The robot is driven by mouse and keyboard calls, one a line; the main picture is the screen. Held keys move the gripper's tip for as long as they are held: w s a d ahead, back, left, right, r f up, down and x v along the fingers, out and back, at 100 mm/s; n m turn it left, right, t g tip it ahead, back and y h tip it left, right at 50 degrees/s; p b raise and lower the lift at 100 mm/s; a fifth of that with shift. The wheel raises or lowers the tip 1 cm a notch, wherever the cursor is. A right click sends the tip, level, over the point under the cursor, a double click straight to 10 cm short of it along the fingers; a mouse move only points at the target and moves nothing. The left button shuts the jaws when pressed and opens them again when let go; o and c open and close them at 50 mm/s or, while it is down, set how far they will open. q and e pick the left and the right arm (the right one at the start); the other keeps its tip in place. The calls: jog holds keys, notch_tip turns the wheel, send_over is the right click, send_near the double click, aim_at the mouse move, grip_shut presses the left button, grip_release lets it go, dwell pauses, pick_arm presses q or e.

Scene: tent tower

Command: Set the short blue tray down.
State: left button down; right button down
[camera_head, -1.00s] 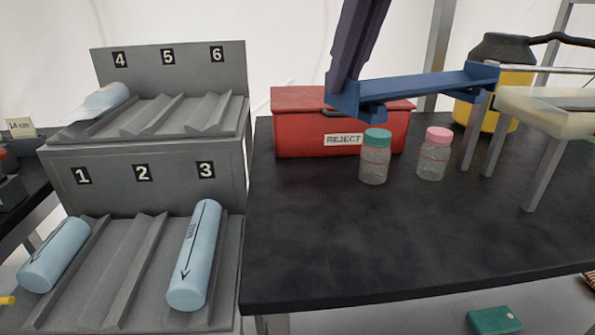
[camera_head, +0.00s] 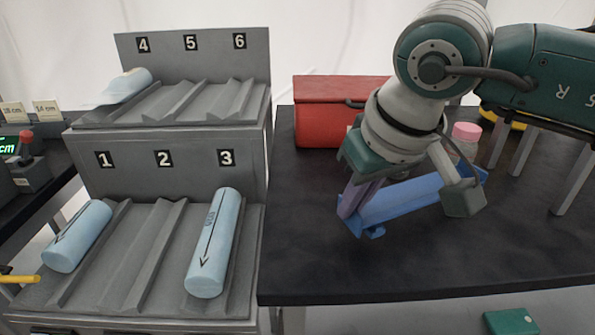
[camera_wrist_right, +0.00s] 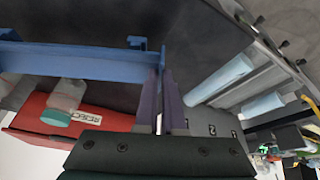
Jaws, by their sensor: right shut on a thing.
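The short blue tray (camera_head: 400,203) is a long shallow channel with upturned ends, slanting across the picture above the black table (camera_head: 330,275). My right gripper (camera_head: 352,204) is shut on the tray's left end with its purple fingers. In the right wrist view the tray (camera_wrist_right: 75,63) runs left from the fingers (camera_wrist_right: 160,98). I cannot tell whether the tray's underside touches the table. My right wrist hides part of the tray's far side. My left gripper is not in view.
A red reject box (camera_head: 318,112) stands behind the tray. A pink-lidded jar (camera_head: 466,131) is close behind the tray's right part. A grey numbered rack (camera_head: 190,160) with several light-blue cylinders stands left. The table's front is clear.

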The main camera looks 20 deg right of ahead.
jog(key=shift+f, duration=1.2)
jog(key=shift+f+b, duration=0.25)
jog(key=shift+b, duration=0.1)
jog(key=c, duration=1)
grip_release()
jog(key=shift+r, duration=0.1)
jog(key=shift+r+p, duration=0.35)
jog(key=shift+r, duration=0.2)
jog(key=v, duration=1.1)
jog(key=shift+s+r, duration=0.1)
jog(key=shift+s, duration=0.05)
